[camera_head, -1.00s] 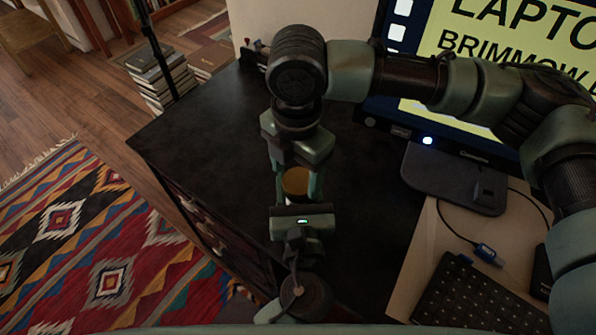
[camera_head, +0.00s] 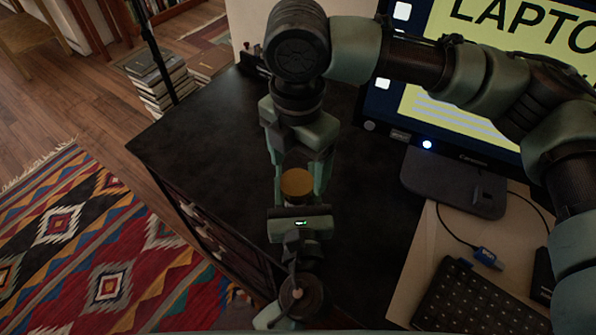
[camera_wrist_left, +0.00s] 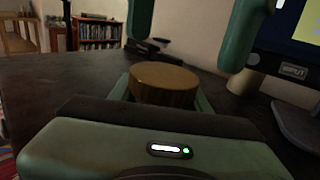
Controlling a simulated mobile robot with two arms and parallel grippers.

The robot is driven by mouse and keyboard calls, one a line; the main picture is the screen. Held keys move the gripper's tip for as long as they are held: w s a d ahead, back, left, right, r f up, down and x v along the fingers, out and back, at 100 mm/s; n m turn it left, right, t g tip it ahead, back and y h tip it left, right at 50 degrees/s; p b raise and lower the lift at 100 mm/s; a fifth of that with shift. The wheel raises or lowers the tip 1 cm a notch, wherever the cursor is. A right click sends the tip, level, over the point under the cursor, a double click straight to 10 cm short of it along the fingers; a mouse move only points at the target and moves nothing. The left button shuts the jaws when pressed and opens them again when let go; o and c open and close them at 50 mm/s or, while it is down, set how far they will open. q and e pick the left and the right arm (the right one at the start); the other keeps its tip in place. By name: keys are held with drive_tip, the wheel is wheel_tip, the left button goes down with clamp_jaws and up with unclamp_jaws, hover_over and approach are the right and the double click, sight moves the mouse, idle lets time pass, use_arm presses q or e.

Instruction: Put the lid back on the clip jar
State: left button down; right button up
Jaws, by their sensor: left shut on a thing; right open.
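The gold-brown round lid (camera_head: 296,183) lies level over the fingers of my left gripper (camera_head: 298,203). It also shows in the left wrist view (camera_wrist_left: 164,80), with the left fingers low on either side. My left gripper is shut; the clip jar it appears to hold is hidden under the lid and behind the gripper body. My right gripper (camera_head: 300,176) points down from above, open, its fingers on either side of the lid in the head view. In the left wrist view the right fingertips are above the lid, apart from it. I cannot see how the lid seats on the jar.
The dark desk top (camera_head: 210,120) is bare to the left. A monitor (camera_head: 470,90) on its stand (camera_head: 452,183) is at the right, with a keyboard (camera_head: 478,300) and a cable with a blue plug (camera_head: 487,257) near it. Book piles (camera_head: 160,85) stand on the floor beyond.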

sight(297, 181)
drive_tip(key=shift+w, duration=0.1)
drive_tip(key=shift+c, duration=0.5)
drive_tip(key=n, duration=0.1)
drive_tip(key=r+n, duration=0.1)
drive_tip(key=n, duration=0.1)
drive_tip(key=shift+r, duration=0.1)
drive_tip(key=n, duration=0.2)
drive_tip(key=r+n, duration=0.1)
drive_tip(key=n, duration=0.1)
drive_tip(key=shift+a+r, duration=0.1)
drive_tip(key=shift+r, duration=0.05)
drive_tip(key=n, duration=0.2)
drive_tip(key=r+n, duration=0.1)
drive_tip(key=n, duration=0.1)
drive_tip(key=shift+r, duration=0.1)
drive_tip(key=n, duration=0.1)
drive_tip(key=r+n, duration=0.1)
drive_tip(key=n, duration=0.1)
drive_tip(key=shift+n, duration=0.3)
drive_tip(key=shift+f, duration=0.15)
drive_tip(key=shift+f, duration=3.9)
